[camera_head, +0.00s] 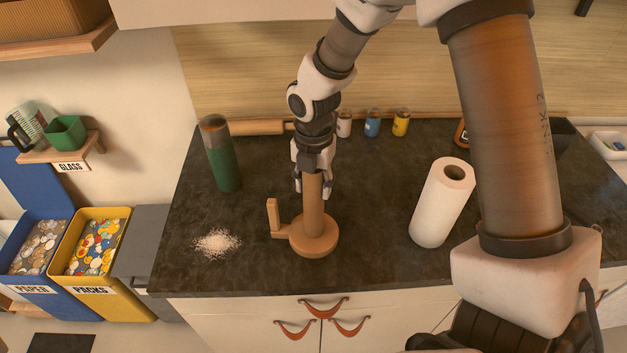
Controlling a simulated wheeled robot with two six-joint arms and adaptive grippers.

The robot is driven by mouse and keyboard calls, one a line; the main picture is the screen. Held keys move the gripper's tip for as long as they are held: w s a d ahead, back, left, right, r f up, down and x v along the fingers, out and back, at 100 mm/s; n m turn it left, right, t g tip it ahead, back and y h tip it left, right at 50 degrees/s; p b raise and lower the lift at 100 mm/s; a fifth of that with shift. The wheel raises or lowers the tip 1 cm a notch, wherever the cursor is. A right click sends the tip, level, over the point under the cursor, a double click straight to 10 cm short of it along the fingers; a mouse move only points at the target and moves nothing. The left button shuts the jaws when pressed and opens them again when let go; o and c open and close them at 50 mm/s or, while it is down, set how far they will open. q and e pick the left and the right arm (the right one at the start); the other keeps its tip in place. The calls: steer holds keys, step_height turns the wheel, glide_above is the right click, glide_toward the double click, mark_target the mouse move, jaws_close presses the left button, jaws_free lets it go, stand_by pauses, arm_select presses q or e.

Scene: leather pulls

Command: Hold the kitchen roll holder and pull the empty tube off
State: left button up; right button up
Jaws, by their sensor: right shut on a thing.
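The wooden kitchen roll holder (316,243) stands upright on the dark counter, with a round base and a short side post at its left. The brown empty tube (314,208) stands upright over the middle of the base and seems to be around the holder's post, which is hidden. My right gripper (313,190) comes down from above and is shut on the upper part of the tube. The tube's top end is hidden by the gripper. My left gripper is not in view.
A heap of white grains (216,243) lies front left. Small jars (372,124) line the back. Yellow (125,285) and blue bins stand left of the counter.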

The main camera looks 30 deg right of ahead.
steer(key=o, duration=1.2)
step_height(320, 180, up, 12)
